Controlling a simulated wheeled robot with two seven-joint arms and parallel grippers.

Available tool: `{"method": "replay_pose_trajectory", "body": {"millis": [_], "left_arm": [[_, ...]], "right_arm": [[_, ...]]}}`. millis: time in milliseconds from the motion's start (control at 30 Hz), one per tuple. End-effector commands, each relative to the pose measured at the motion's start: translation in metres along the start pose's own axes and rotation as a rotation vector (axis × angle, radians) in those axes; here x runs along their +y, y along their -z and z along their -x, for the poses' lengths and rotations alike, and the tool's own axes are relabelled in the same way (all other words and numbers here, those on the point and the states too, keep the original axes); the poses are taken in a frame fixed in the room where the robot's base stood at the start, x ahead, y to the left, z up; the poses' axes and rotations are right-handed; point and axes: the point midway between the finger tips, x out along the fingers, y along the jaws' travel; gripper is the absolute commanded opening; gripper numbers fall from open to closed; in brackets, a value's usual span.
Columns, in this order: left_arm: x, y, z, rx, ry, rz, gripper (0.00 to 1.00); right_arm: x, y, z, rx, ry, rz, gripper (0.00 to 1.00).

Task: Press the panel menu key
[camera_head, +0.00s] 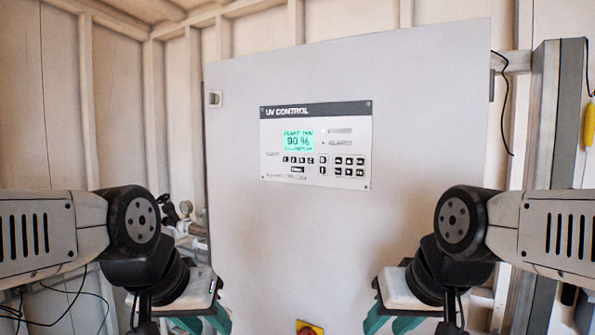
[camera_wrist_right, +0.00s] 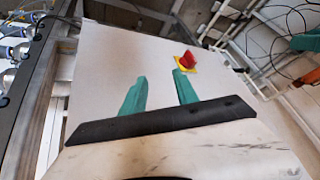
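The UV control panel (camera_head: 316,145) is on the front of a large grey cabinet. Its green display (camera_head: 298,140) reads 90 %. Rows of small dark keys sit below it, with a wider key (camera_head: 297,170) under the left row; the key labels are too small to read surely. My left gripper (camera_head: 205,325) is low at the left, below the panel and apart from it, its green fingers parted. My right gripper (camera_head: 392,325) is low at the right, also below the panel. In the right wrist view my right gripper (camera_wrist_right: 158,85) is open and empty.
The cabinet door (camera_head: 420,110) is flat and clear around the panel. A red knob on a yellow plate (camera_head: 309,328) is low on the door; it also shows in the right wrist view (camera_wrist_right: 186,62). A grey post (camera_head: 555,120) with cables stands at the right. Pipe fittings (camera_head: 180,218) are at the left.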

Motion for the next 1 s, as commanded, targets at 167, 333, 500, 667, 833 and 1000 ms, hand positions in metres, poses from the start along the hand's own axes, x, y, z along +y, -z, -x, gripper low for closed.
{"method": "replay_pose_trajectory", "body": {"millis": [167, 333, 500, 667, 833, 1000], "left_arm": [[0.0000, 0.0000, -0.0001, 0.000, 0.000, 0.000, 0.36], [0.0000, 0.0000, -0.0002, -0.001, 0.000, 0.000, 0.36], [0.0000, 0.0000, -0.0002, -0.001, 0.000, 0.000, 0.36], [0.0000, 0.0000, -0.0002, -0.001, 0.000, 0.000, 0.36], [0.0000, 0.0000, -0.0002, -0.001, 0.000, 0.000, 0.36], [0.0000, 0.0000, -0.0002, -0.001, 0.000, 0.000, 0.36]], "right_arm": [[0.0000, 0.0000, -0.0001, 0.000, 0.000, 0.000, 0.01], [0.0000, 0.0000, -0.0001, 0.000, 0.000, 0.000, 0.00], [0.0000, 0.0000, -0.0001, 0.000, 0.000, 0.000, 0.00], [0.0001, 0.0000, -0.0001, 0.000, 0.000, 0.000, 0.00], [0.0001, 0.0000, -0.0001, 0.000, 0.000, 0.000, 0.00], [0.0000, 0.0000, -0.0001, 0.000, 0.000, 0.000, 0.00]]}}
